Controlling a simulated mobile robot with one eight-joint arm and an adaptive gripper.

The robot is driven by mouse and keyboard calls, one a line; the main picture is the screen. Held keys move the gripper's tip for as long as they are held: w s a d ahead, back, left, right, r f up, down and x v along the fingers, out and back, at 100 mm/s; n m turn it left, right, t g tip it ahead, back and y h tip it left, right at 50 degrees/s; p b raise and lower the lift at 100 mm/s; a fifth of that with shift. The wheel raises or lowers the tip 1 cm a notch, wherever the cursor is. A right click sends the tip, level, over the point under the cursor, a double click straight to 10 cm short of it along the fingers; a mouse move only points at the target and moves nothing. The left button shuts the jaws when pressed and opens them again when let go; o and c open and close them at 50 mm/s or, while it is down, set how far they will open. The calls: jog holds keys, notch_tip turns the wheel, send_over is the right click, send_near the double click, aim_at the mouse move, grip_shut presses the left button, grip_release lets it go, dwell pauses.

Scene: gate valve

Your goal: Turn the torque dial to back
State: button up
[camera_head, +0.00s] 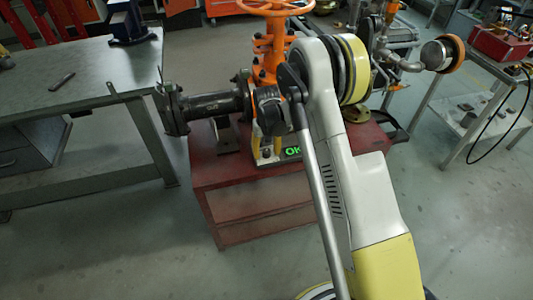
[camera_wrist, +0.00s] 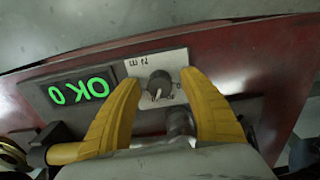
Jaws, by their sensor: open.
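The torque dial (camera_wrist: 158,85) is a dark round knob on a pale marked plate (camera_wrist: 172,66). In the wrist view it sits between the two yellow fingers of my gripper (camera_wrist: 160,80), which are apart. A visible gap remains on each side, so the fingers do not seem to grip the knob. A light pointer mark on the knob faces the bottom of the wrist picture. The plate's lettering appears upside down and is too small to read surely. In the head view the dial is hidden and my arm covers much of the area.
A green-lit display (camera_wrist: 82,90) reading OK and 0 is beside the dial; it also shows in the head view (camera_head: 293,152). An orange valve (camera_head: 270,45) with a dark pipe (camera_head: 212,104) stands on a red stand (camera_head: 235,185). A grey workbench (camera_head: 85,75) is at left.

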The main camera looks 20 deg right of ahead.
grip_shut()
jog(key=m, duration=0.4)
jog(key=shift+m, duration=0.3)
jog(key=shift+m+b, duration=0.3)
jog(key=shift+m, duration=1.9)
